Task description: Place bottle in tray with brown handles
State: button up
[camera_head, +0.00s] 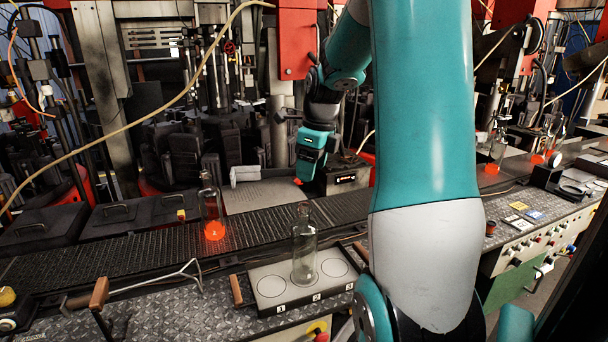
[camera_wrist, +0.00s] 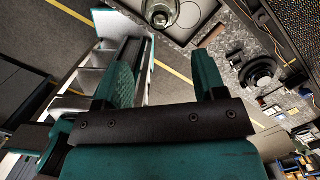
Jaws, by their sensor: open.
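A clear glass bottle (camera_head: 304,247) stands upright on the middle spot of the tray with brown handles (camera_head: 327,298). One brown handle (camera_head: 236,290) shows at the tray's left end. The circles on either side of the bottle are empty. My gripper (camera_head: 308,160) is behind and above the bottle, apart from it; its fingers are unclear in the head view. In the wrist view my gripper (camera_wrist: 168,62) is open with nothing between the fingers. The bottle (camera_wrist: 160,14) shows from above at the top edge, beyond the fingers, beside the tray's edge (camera_wrist: 186,42).
A glowing orange bottle (camera_head: 212,207) stands on the dark conveyor (camera_head: 120,250) behind the tray. More glowing bottles (camera_head: 497,150) are at the right. Brown-handled tongs (camera_head: 150,283) lie left of the tray. A control panel (camera_head: 525,225) is at right; machines fill the back.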

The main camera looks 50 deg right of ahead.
jog(key=a+r+n+y, duration=0.2)
jog(key=a+n, duration=1.6)
jog(key=a, duration=0.4)
jog(key=s+a+n+g+y, duration=0.1)
jog(key=s+a+n, duration=1.2)
jog(key=n, duration=0.9)
jog(key=a+f, duration=0.1)
jog(key=a, duration=0.2)
jog(key=shift+s+a+g+y, duration=0.3)
jog(key=shift+a+g+y, duration=0.1)
notch_tip(320, 180, down, 4)
jog(key=b, duration=0.3)
jog(key=shift+r, duration=0.25)
